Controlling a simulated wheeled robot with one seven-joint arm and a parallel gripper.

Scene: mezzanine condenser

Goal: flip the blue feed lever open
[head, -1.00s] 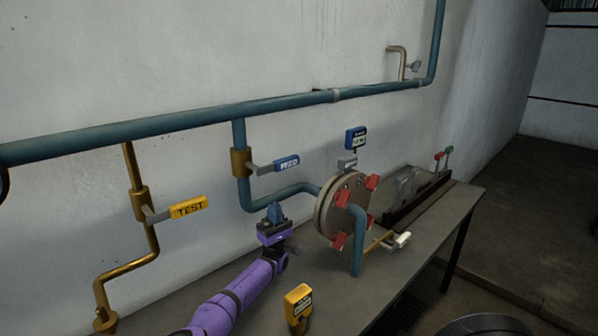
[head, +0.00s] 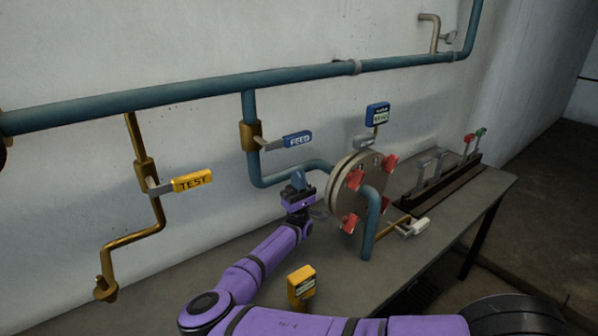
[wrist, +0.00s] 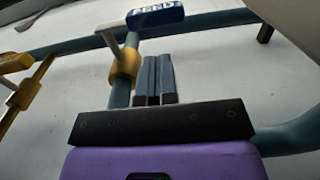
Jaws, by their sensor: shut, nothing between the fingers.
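The blue feed lever (head: 297,139) sticks out to the right, roughly level, from a brass valve (head: 250,136) on the teal drop pipe. It is labelled FEED. In the wrist view the lever (wrist: 155,14) is at the top, above my fingers, with the brass valve (wrist: 124,66) to their left. My gripper (head: 298,179) is below the lever, in front of the teal pipe, fingers pointing up. The two blue fingers (wrist: 155,78) are together with nothing between them. My gripper does not touch the lever.
A yellow TEST lever (head: 192,181) is at the left. A round flange (head: 345,195) with red clamps stands right of my gripper. A yellow tagged block (head: 301,284) is on the bench (head: 345,290). A blue sign (head: 377,113) rises behind the flange.

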